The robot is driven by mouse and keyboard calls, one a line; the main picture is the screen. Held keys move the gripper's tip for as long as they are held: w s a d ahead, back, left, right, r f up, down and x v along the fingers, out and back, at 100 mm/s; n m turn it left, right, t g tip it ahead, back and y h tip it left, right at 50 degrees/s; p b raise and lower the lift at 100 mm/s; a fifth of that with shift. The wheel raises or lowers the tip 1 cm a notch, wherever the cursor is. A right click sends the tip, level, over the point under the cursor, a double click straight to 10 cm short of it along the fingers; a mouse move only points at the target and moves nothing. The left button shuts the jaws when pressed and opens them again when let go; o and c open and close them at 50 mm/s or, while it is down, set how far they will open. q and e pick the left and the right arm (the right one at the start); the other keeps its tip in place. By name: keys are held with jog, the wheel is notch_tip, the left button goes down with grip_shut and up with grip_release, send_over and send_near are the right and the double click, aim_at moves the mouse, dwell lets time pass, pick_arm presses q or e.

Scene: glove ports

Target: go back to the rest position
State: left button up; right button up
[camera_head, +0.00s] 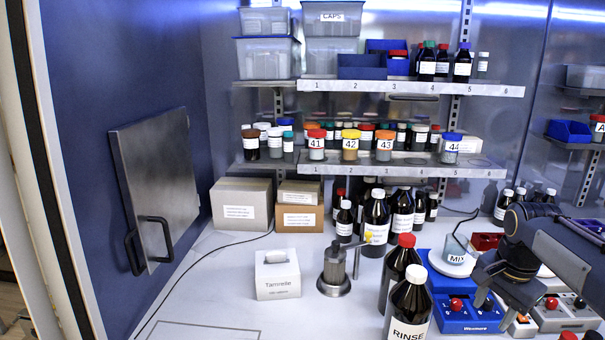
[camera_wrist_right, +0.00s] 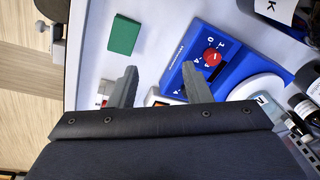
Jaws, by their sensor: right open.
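My right gripper (camera_head: 497,308) is at the right side of the head view, above the front of the blue stirrer base (camera_head: 455,316). In the right wrist view its two grey fingers (camera_wrist_right: 160,82) are apart, with nothing held between them. The blue stirrer with its red knob (camera_wrist_right: 212,57) lies just beyond the fingers there. My left gripper is not in view.
A MIX beaker (camera_head: 457,249) stands on the stirrer's white plate. A RINSE bottle (camera_head: 408,308) and a red-capped bottle (camera_head: 399,268) stand left of the gripper. A green block (camera_wrist_right: 124,35) lies on the white bench. Bench space at front left is clear.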

jog(key=s+a+f+n+t+y, duration=0.2)
jog(key=s+a+n, duration=0.4)
jog(key=s+a, duration=0.3)
jog(key=s+a+f+n+t+y, duration=0.1)
jog(key=s+a+f+n, duration=0.3)
jog(key=s+a, duration=0.5)
jog(key=s+n+y, duration=0.1)
jog(key=s, duration=0.2)
jog(key=shift+s+n+t, duration=0.4)
jog(key=shift+f, duration=0.1)
